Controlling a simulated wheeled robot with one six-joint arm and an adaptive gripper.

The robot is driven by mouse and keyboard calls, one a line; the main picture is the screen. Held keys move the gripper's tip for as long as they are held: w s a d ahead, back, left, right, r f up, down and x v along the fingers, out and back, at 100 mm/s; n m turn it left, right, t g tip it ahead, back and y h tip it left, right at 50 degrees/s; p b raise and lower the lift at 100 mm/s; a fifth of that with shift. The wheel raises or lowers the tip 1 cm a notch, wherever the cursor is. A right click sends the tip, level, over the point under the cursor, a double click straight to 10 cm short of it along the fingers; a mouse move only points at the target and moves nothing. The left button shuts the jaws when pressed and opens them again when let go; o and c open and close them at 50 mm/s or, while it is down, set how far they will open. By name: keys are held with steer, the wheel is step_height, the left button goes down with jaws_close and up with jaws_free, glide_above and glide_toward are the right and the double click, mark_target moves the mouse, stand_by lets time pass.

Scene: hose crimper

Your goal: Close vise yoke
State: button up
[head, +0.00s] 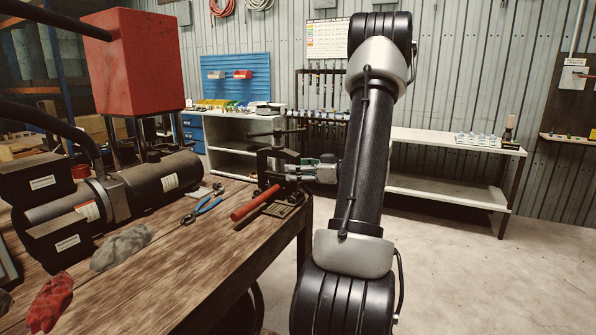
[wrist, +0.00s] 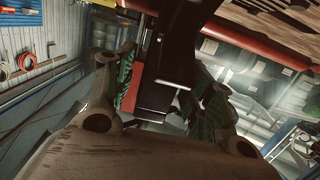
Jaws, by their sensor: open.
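The dark metal vise (head: 268,160) stands at the far right corner of the wooden workbench. Its upright yoke frame and top screw show in the head view, partly hidden by my gripper. My gripper (head: 297,172) reaches in from the right at the vise, with its green-padded fingers level with the yoke. In the wrist view my open gripper (wrist: 162,98) has one green pad on each side of a dark vise part (wrist: 172,62), which passes between them. I cannot tell whether either pad touches it. The yoke's exact angle and its latch are unclear.
A red-handled tool (head: 255,202) lies at the vise's base. Blue-handled pliers (head: 201,210), grey gloves (head: 122,247) and a red cloth (head: 50,302) lie on the workbench (head: 190,270). The crimper with its red box (head: 135,62) stands at left. Floor to the right is clear.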

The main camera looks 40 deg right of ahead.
steer(key=v, duration=1.2)
stand_by(0.3)
